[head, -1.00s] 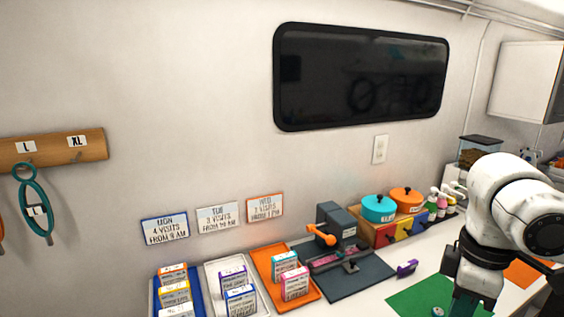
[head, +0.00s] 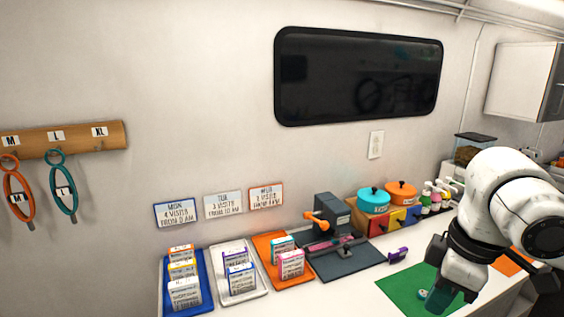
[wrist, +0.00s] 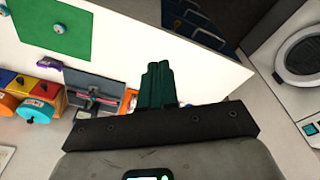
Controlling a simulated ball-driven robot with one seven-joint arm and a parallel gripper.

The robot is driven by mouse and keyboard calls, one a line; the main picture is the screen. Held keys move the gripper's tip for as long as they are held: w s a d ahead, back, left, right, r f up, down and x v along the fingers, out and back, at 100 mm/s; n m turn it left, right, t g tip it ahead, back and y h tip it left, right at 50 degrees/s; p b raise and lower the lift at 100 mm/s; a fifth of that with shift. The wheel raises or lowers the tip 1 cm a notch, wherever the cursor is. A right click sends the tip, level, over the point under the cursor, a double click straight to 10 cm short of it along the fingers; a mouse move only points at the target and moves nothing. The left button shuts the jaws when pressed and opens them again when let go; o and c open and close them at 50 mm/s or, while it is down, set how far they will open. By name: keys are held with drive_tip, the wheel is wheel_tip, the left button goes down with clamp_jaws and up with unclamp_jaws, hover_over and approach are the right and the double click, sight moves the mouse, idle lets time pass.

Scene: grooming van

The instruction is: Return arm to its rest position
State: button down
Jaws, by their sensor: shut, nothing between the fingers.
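My gripper (wrist: 158,84) shows in the wrist view with its two dark green fingers together and nothing between them. In the head view my white arm stands at the right, and the gripper end (head: 447,298) hangs low by the counter's front side, near the green mat (head: 398,290). A small round teal-topped item (head: 422,294) lies on the mat. In the wrist view the green mat (wrist: 60,22) is at the upper left, apart from the fingers.
The white counter (head: 352,296) holds blue, white and orange trays of cards, a dark press (head: 335,240), a purple item (head: 398,254), teal and orange pots and several bottles. A round-doored machine (wrist: 302,52) stands right in the wrist view.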

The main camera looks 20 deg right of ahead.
drive_tip(key=w+a+r+t+y, duration=0.4)
drive_tip(key=w+a+t+y, duration=0.15)
drive_tip(key=w+a, duration=0.65)
drive_tip(key=s+a+f+m, duration=0.2)
drive_tip(key=a+f+m, duration=0.2)
drive_tip(key=f, duration=0.7)
drive_tip(key=s+f+m+g+h, duration=0.25)
drive_tip(key=s+f, duration=0.75)
drive_tip(key=f, duration=0.5)
drive_tip(key=s+d+f+g+h, duration=0.1)
drive_tip(key=s+d+f, duration=0.1)
drive_tip(key=s, duration=0.3)
drive_tip(key=s+d+f+m+g+h, duration=0.1)
drive_tip(key=s+d+f, duration=0.2)
drive_tip(key=s+f, duration=0.2)
drive_tip(key=s+d+f+g+h, duration=0.1)
drive_tip(key=s+d+f+h, duration=0.1)
drive_tip(key=s, duration=0.5)
drive_tip(key=shift+s+d+f+g, duration=0.3)
drive_tip(key=shift+d+f, duration=0.15)
drive_tip(key=shift+f, duration=0.25)
drive_tip(key=shift+w, duration=0.1)
